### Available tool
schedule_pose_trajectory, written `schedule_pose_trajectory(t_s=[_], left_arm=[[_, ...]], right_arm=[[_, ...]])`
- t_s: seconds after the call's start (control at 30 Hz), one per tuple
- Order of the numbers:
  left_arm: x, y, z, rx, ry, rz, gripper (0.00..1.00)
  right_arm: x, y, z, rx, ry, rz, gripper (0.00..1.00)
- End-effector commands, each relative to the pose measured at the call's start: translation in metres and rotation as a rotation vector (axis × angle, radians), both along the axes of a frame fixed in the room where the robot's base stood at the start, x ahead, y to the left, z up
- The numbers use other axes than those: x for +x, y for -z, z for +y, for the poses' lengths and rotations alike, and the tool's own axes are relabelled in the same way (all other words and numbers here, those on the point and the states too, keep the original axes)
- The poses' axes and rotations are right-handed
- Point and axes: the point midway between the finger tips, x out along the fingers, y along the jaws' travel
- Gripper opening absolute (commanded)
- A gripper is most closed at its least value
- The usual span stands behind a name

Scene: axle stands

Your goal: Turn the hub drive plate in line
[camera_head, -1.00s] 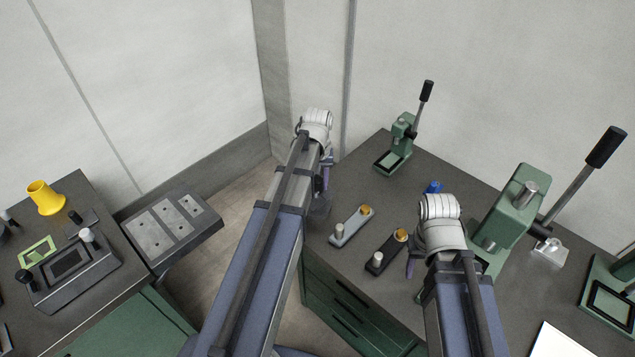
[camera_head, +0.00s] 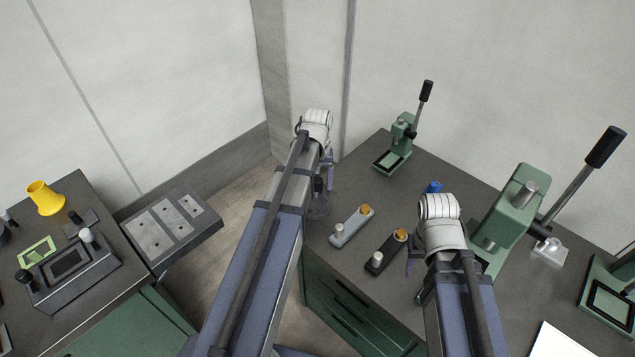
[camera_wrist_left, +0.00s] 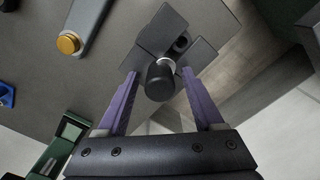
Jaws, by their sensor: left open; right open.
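In the left wrist view a black round knob (camera_wrist_left: 160,80) stands on a dark grey piece with several flat wings (camera_wrist_left: 150,38), which may be the hub drive plate. My left gripper (camera_wrist_left: 160,84) is open, with its purple fingers on either side of the knob and gaps visible. In the head view this grey piece (camera_head: 319,207) is partly hidden under my left gripper (camera_head: 325,185) at the table's left edge. My right gripper (camera_head: 411,268) is open over the table's front; its wrist hides part of it.
A grey bar (camera_head: 351,228) and a black bar (camera_head: 386,254), each with a gold knob, lie between the arms. Green presses (camera_head: 393,158) (camera_head: 517,205) stand behind and right. A blue part (camera_head: 433,187) sits behind my right wrist.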

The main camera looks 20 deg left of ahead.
Motion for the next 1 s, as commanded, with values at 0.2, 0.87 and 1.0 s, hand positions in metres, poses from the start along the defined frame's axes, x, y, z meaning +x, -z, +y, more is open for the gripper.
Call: schedule_pose_trajectory(t_s=[0.2, 0.87, 1.0], left_arm=[[0.0, -0.014, 0.0, 0.0, 0.0, 0.0, 0.69], [0.0, -0.079, 0.0, 0.0, 0.0, 0.0, 0.69], [0.0, -0.077, 0.0, 0.0, 0.0, 0.0, 0.69]], right_arm=[[0.0, -0.014, 0.0, 0.0, 0.0, 0.0, 0.5], [0.0, -0.079, 0.0, 0.0, -0.001, 0.0, 0.5], [0.0, -0.077, 0.0, 0.0, -0.001, 0.0, 0.5]])
